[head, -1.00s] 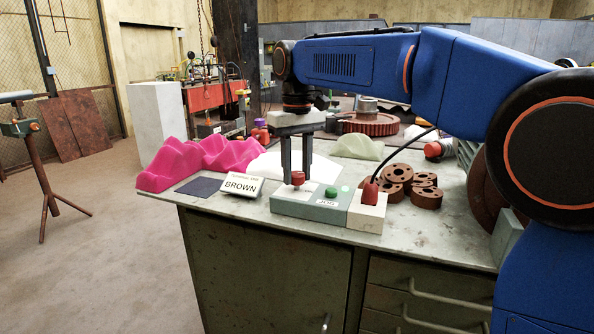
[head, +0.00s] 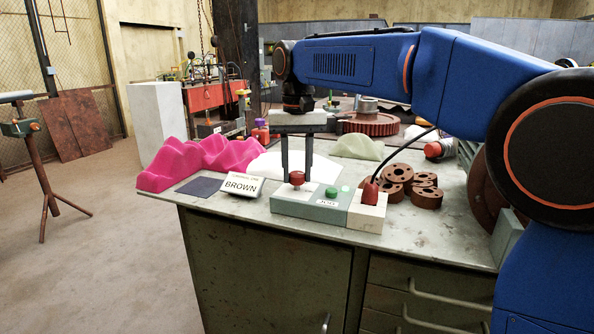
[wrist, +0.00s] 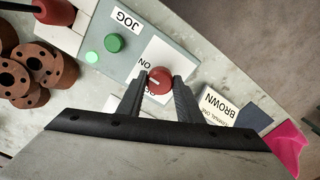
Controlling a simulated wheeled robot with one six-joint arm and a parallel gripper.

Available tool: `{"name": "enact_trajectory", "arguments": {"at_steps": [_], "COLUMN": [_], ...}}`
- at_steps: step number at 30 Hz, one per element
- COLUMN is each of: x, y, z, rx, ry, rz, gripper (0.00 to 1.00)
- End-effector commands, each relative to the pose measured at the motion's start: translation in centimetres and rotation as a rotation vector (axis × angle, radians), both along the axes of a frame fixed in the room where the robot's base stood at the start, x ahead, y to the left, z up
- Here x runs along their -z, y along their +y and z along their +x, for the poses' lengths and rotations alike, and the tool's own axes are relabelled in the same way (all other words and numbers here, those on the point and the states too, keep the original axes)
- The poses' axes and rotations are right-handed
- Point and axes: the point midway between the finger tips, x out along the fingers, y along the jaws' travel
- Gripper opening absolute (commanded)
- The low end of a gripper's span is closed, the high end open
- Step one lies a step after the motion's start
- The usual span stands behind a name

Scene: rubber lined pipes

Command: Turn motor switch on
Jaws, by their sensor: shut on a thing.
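The motor switch is a red round knob (head: 297,178) with a pale line on top. It sits on a white plate at the left end of a grey control box (head: 325,208) on the bench. In the wrist view the knob (wrist: 159,80) stands between my two fingertips, with partly covered lettering beside it. My gripper (head: 297,172) points down from above and is shut on the knob. A green button (wrist: 114,43) and a label reading JOG (wrist: 127,19) are on the same box.
A BROWN sign (head: 243,185) and dark square (head: 200,187) lie left of the box. Pink wavy blocks (head: 200,160) stand farther left. A red cable plug (head: 370,193) is at the box's right end, near brown rings (head: 400,180).

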Motion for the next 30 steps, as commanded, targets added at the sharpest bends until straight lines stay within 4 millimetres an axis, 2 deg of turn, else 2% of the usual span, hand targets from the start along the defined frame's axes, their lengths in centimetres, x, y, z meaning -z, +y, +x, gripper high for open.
{"name": "enact_trajectory", "arguments": {"at_steps": [6,7,9,20,25,30], "x": [-0.1,-0.1,-0.1,-0.3,-2.1,-5.3], "y": [0.0,0.0,0.0,0.0,0.0,0.1], "z": [0.1,0.1,0.1,0.0,0.1,0.1], "rx": [0.001,0.001,0.0,-0.001,-0.001,-0.001], "ry": [-0.004,-0.004,-0.003,-0.002,-0.003,-0.005], "rz": [0.001,0.001,0.001,0.001,0.001,0.003], "gripper": [0.1,0.35,0.51,0.51,0.51,0.51]}}
